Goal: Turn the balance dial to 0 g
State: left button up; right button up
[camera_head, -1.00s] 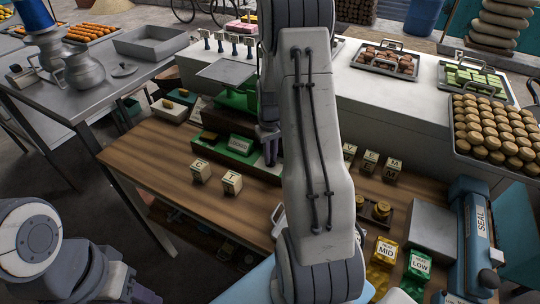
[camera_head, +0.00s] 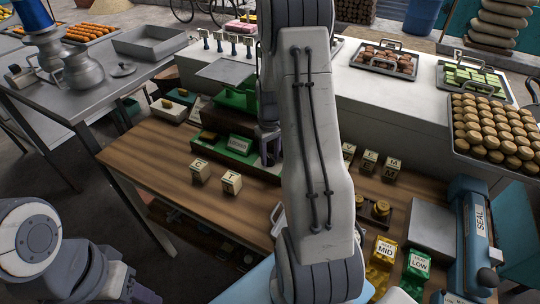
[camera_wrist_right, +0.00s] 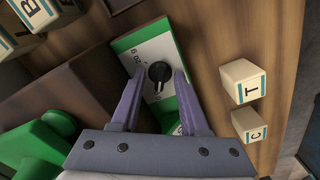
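The balance is green with a flat grey pan (camera_head: 225,71) and stands on the wooden table. Its green-and-white front panel (camera_wrist_right: 147,48) carries a black round dial (camera_wrist_right: 159,72) with a pale pointer mark. In the head view the right gripper (camera_head: 269,152) is partly hidden by my right arm. My left gripper (camera_head: 145,296) shows only in part at the bottom left edge.
Letter blocks T (camera_wrist_right: 243,82) and C (camera_wrist_right: 249,124) stand near the balance. More letter blocks (camera_head: 367,160) are right of my arm. A blue sealer (camera_head: 475,230) and yellow and green packs (camera_head: 417,265) are at the right. Wooden tabletop left of the blocks is clear.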

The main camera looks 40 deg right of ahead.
aim_at(270, 159)
pick_arm(q)
jog(key=shift+f+b, duration=0.9)
pick_arm(e)
notch_tip(270, 159, up, 11)
jog(key=shift+f, duration=0.2)
